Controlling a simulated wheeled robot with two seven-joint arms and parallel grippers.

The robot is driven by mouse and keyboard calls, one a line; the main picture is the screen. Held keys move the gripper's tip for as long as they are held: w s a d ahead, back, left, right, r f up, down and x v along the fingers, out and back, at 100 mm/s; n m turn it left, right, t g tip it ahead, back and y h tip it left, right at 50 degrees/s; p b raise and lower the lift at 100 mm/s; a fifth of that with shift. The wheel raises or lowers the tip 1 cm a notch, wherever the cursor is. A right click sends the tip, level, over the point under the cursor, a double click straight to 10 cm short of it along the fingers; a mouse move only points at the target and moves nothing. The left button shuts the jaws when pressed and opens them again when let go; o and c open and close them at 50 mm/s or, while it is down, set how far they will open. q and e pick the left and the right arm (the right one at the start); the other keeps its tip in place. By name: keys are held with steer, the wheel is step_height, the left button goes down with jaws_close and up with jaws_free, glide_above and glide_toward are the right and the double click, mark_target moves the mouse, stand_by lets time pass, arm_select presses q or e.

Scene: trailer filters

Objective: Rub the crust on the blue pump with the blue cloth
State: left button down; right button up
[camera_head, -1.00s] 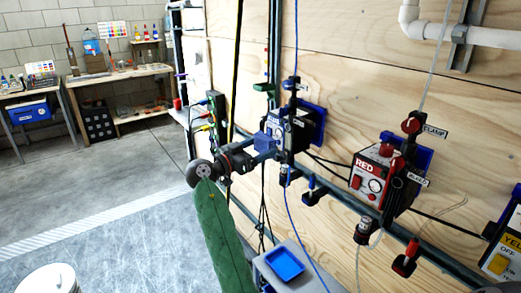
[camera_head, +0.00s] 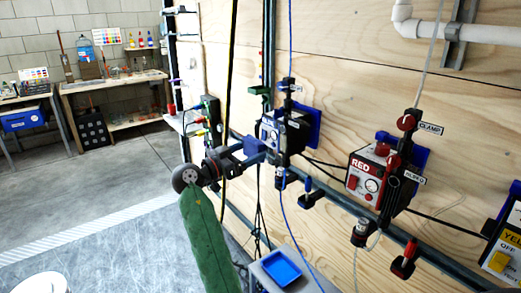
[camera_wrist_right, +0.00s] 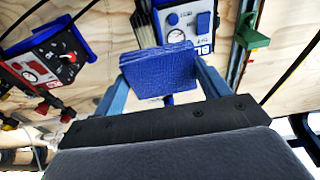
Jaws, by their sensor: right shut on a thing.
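The blue pump (camera_head: 285,128) is mounted on the rail along the plywood wall, and part of its front shows at the top of the right wrist view (camera_wrist_right: 187,17). My right gripper (camera_head: 258,150) reaches toward it from the left and is shut on the blue cloth (camera_wrist_right: 160,70). The cloth looks like a folded square pad between the blue fingers. It is in front of the pump's lower part; I cannot tell whether it touches. The cloth and gripper hide part of the pump, and I cannot make out the crust. My left gripper is not in view.
The red pump (camera_head: 372,177) is to the right, with a yellow one (camera_head: 502,240) at the edge. Valves and clamps line the rail (camera_head: 335,200). A blue tray (camera_head: 282,266) sits below. Hoses and cables hang near the gripper. The floor at left is open.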

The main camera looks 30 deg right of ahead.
mark_target(279, 141)
steer(key=shift+w+d+f+b, duration=0.15)
steer(key=shift+d+b, duration=0.75)
steer(key=shift+d, duration=1.05)
steer(key=shift+w+d+b, duration=0.15)
steer(key=shift+d+b, duration=0.3)
steer(key=shift+d, duration=0.95)
steer(key=shift+d+b, duration=0.4)
steer(key=shift+d, duration=0.65)
